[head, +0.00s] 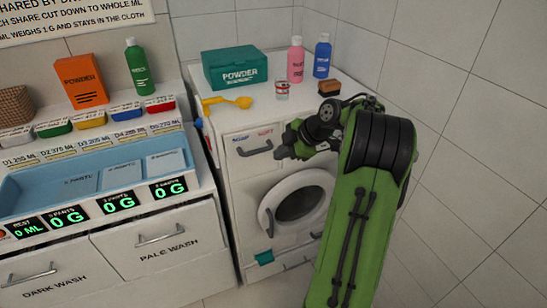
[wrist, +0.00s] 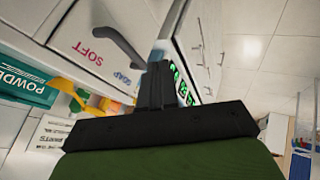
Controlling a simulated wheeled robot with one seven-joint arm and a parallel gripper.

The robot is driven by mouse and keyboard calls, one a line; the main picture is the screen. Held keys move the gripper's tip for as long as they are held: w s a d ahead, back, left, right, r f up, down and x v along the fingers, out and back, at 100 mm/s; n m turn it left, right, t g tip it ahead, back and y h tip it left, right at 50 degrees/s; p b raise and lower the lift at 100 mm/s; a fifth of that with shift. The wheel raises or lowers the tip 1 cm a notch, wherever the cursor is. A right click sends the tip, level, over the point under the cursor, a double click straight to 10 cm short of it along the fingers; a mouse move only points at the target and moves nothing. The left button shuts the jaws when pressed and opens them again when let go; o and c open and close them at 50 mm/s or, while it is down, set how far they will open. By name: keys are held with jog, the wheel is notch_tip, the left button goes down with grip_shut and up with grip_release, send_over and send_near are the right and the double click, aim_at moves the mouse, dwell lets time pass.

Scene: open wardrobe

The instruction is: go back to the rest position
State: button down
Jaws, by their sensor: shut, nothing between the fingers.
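My gripper (head: 282,150) is in front of the upper part of the washing machine (head: 240,185) in the head view, close to its drawer handle (head: 255,148). In the wrist view the two black fingers of my gripper (wrist: 157,82) are together with nothing between them. My green arm rises at the right of the head view and hides the machine's right side. The machine's round door (head: 300,203) looks closed.
On the machine top stand a teal powder box (head: 235,69), a yellow scoop (head: 228,102), a small glass (head: 282,90), pink (head: 296,60) and blue (head: 322,56) bottles and a brush (head: 329,87). A blue tray (head: 50,188) lies on the left counter. A tiled wall (head: 465,120) bounds the right.

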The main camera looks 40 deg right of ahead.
jog(key=v, duration=0.3)
jog(key=shift+s+r, duration=0.15)
jog(key=s+a+r+m+g+h, duration=0.1)
jog(key=s+a+r+m, duration=0.1)
jog(key=a, duration=0.6)
jog(key=s+a+r+m, duration=0.2)
jog(key=a+r, duration=0.1)
jog(key=a, duration=0.4)
jog(key=s+a+r+m+g+h, duration=0.1)
jog(key=s+a+r+m, duration=0.1)
jog(key=a, duration=0.6)
jog(key=s+a+f+m, duration=0.1)
jog(key=s+a+m, duration=0.1)
jog(key=s, duration=0.5)
jog(key=s+a+f+m+h, duration=0.1)
jog(key=s+a+f+m, duration=0.1)
jog(key=s+m, duration=0.3)
jog(key=s+a, duration=0.1)
jog(key=s, duration=0.2)
jog(key=shift+s, duration=0.15)
jog(key=shift+f, duration=0.1)
